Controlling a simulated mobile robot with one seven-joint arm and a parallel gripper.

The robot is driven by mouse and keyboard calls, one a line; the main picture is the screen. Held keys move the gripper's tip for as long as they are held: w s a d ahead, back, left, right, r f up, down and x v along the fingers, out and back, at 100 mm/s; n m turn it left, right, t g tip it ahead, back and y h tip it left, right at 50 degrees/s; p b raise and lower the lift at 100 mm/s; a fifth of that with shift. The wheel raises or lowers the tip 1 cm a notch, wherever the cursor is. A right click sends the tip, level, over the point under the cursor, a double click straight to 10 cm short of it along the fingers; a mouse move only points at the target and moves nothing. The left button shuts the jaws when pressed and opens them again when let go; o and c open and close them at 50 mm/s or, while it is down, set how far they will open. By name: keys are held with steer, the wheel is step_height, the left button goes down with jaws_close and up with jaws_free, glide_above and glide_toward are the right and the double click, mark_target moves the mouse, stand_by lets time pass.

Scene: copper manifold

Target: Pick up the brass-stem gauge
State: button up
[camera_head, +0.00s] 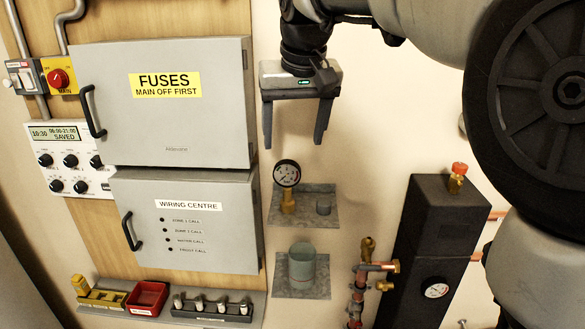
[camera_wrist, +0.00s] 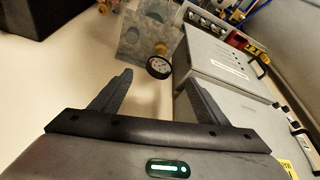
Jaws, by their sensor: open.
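The brass-stem gauge (camera_head: 287,176) has a round white dial with a black rim on a brass stem. It stands upright on a small grey wall shelf (camera_head: 272,211), right of the grey cabinets. My gripper (camera_head: 293,144) is open and empty, pointing down, with its two fingers just above the dial and apart from it. In the wrist view the gauge (camera_wrist: 159,67) shows between and beyond the fingertips, with its brass stem behind the dial. Nothing of the gauge is hidden in the head view.
A short grey stub (camera_head: 323,207) stands right of the gauge on the shelf. Below is a grey cup (camera_head: 302,262) on another shelf. The fuses box (camera_head: 170,130) and wiring centre box (camera_head: 187,235) are close on the left. A black column (camera_head: 432,235) with another gauge (camera_head: 435,289) stands right.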

mark_target(289, 177)
steer(key=x, duration=1)
steer(key=p+x, duration=0.1)
steer(key=x, duration=0.5)
steer(key=shift+w, duration=0.3)
steer(key=shift+d+r, duration=0.1)
steer(key=shift+c, duration=0.5)
steer(key=c, duration=1.1)
steer(key=shift+r, duration=0.1)
steer(key=shift+c, duration=0.2)
